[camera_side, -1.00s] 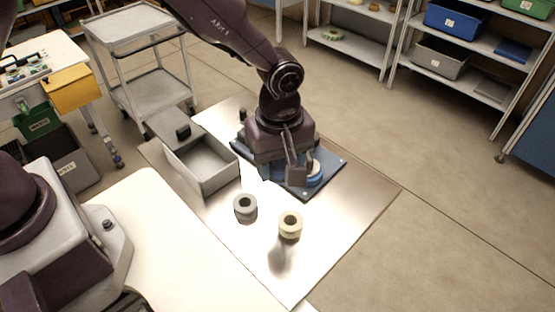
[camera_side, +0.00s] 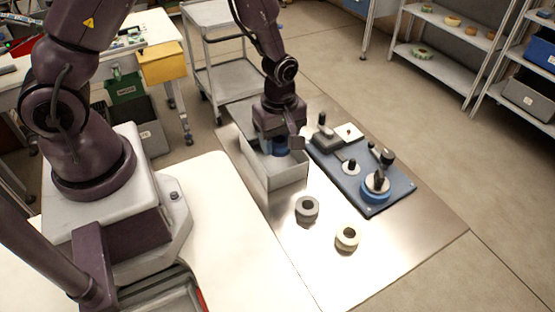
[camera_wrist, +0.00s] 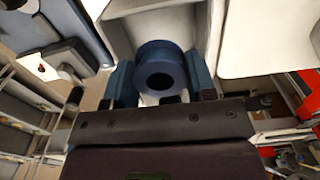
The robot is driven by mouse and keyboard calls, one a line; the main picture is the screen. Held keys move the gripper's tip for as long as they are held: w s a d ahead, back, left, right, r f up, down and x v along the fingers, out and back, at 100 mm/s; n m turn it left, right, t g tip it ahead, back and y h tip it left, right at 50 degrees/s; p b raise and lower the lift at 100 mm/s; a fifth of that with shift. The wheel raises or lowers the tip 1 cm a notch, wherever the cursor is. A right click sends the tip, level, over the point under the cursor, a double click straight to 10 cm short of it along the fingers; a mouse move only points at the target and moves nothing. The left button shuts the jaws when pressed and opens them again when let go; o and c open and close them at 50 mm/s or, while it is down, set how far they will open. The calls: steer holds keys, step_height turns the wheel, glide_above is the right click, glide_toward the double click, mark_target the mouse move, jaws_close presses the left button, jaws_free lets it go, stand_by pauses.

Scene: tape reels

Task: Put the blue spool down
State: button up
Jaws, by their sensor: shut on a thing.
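My gripper (camera_wrist: 161,85) has a finger on each side of the blue spool (camera_wrist: 150,48) and is shut on it. In the side view the blue spool (camera_side: 280,147) shows under my wrist, partly hidden by it, at the opening of the grey bin (camera_side: 285,180). The bin's pale inside (camera_wrist: 118,28) lies behind the spool in the wrist view. I cannot tell whether the spool touches the bin floor.
A grey spool (camera_side: 307,209) and a cream spool (camera_side: 347,238) stand on the metal sheet (camera_side: 400,240) in front of the bin. Right of the bin is a blue board (camera_side: 345,181) with upright posts, and a blue-and-white round part (camera_side: 375,191) sits on it. The sheet's front right is clear.

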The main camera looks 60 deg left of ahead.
steer(key=shift+f, duration=3.15)
steer(key=o, duration=0.7)
steer(key=shift+f, duration=0.15)
step_height(320, 180, up, 12)
step_height(320, 180, up, 7)
steer(key=m+t, duration=0.1)
steer(key=m, duration=0.2)
glide_above(280, 161)
steer(key=s+d, duration=0.2)
steer(key=d, duration=0.1)
steer(key=s+r+m+t, duration=0.1)
steer(key=s+r+m, duration=0.3)
steer(key=r+m, duration=0.1)
steer(key=s+r+m+t, duration=0.2)
steer(key=s+r+m, duration=0.2)
steer(key=r+m, duration=0.1)
steer(key=s+r+m+t, duration=0.1)
steer(key=s+r+m, duration=0.3)
steer(key=s+r, duration=0.1)
steer(key=shift+a+r+m+t, duration=0.3)
steer(key=shift+a+r+m, duration=0.05)
steer(key=shift+r+m, duration=0.1)
